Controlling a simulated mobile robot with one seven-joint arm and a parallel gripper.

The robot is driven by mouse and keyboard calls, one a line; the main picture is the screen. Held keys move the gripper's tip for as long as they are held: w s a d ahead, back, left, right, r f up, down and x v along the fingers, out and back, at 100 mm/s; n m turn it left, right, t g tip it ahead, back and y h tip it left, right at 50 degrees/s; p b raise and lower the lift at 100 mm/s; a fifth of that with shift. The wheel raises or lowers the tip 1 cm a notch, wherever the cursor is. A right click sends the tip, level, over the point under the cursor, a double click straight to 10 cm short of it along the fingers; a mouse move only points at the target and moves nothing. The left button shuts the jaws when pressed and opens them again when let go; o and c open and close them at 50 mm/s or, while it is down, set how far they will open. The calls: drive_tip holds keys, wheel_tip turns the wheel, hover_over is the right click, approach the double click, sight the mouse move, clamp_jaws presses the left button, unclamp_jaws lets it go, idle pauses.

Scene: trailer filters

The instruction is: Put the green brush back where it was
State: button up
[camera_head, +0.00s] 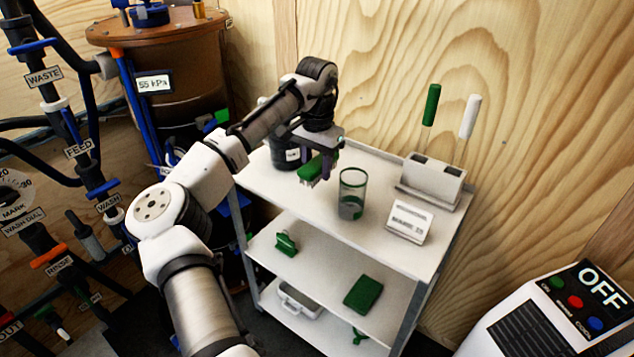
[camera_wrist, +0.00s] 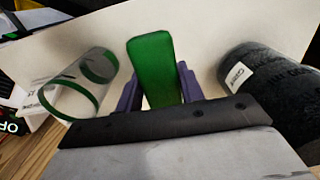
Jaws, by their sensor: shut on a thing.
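My gripper (camera_head: 318,160) is shut on the green brush (camera_head: 311,170) and holds it over the white top shelf of the cart (camera_head: 375,164). In the wrist view, the green brush (camera_wrist: 152,62) stands out between the two purple fingers of my gripper (camera_wrist: 158,90). In the head view, the brush's pale underside faces down. I cannot tell whether it touches the shelf. A clear glass with a green rim (camera_head: 352,194) stands to the right of the brush. A dark labelled jar (camera_head: 284,150) stands to its left, partly behind my arm.
A white holder (camera_head: 432,180) with a green-handled and a white-handled tool stands at the shelf's right, behind a small sign (camera_head: 409,222). The middle shelf holds a green clip-like item (camera_head: 286,244) and a green pad (camera_head: 363,293). A copper-topped tank (camera_head: 165,75) stands left.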

sight(317, 193)
drive_tip(key=shift+f, duration=2.5)
drive_tip(key=o, duration=0.9)
drive_tip(key=shift+f, duration=0.1)
drive_tip(key=shift+o, duration=0.2)
wheel_tip(317, 193, up, 12)
drive_tip(key=shift+r, duration=0.15)
